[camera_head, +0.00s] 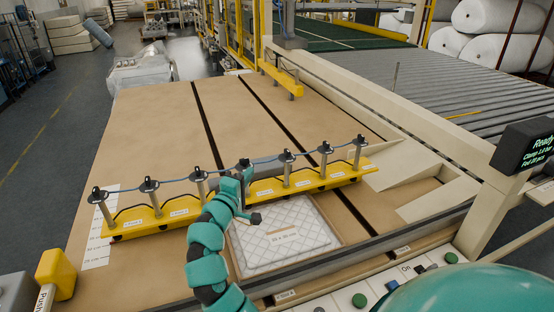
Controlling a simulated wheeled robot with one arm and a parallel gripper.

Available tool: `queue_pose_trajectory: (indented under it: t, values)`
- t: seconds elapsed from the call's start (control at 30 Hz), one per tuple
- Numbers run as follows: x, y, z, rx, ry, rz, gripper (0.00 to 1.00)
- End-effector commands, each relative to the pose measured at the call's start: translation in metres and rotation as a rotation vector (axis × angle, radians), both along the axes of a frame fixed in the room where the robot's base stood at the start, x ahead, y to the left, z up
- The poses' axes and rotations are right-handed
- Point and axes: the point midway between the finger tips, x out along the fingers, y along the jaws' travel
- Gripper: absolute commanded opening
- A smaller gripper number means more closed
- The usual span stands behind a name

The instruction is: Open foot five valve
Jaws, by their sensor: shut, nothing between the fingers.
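A yellow bar (158,221) lies across the brown table with a row of several upright grey feet on it. Each foot has a dark cap, and a thin blue hose links the caps. Counted from the left, the fifth foot (286,168) stands right of the bar's middle, with its cap on top. The labels on the bar are too small to read, so the foot numbering is unclear. My gripper (246,178) is shut and empty beside the fourth foot, left of the fifth. It partly hides the fourth foot, and contact cannot be told.
A white quilted pad (290,236) lies in a tray in front of the bar. A control panel with buttons (405,282) runs along the front right. A dark display (525,146) reads "Ready". A yellow box (55,272) stands front left. The table behind the bar is clear.

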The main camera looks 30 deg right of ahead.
Motion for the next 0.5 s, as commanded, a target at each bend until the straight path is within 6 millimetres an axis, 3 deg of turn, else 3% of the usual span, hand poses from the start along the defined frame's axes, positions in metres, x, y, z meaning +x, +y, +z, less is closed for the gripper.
queue_pose_trajectory:
  t: [0.1,0.23,0.5]
  values:
    - [-0.008,-0.009,-0.011,0.02,0.056,-0.047,0.0]
    - [-0.005,-0.014,-0.01,0.009,0.074,-0.048,0.0]
    - [0.017,-0.051,-0.009,0.008,0.077,-0.05,0.0]
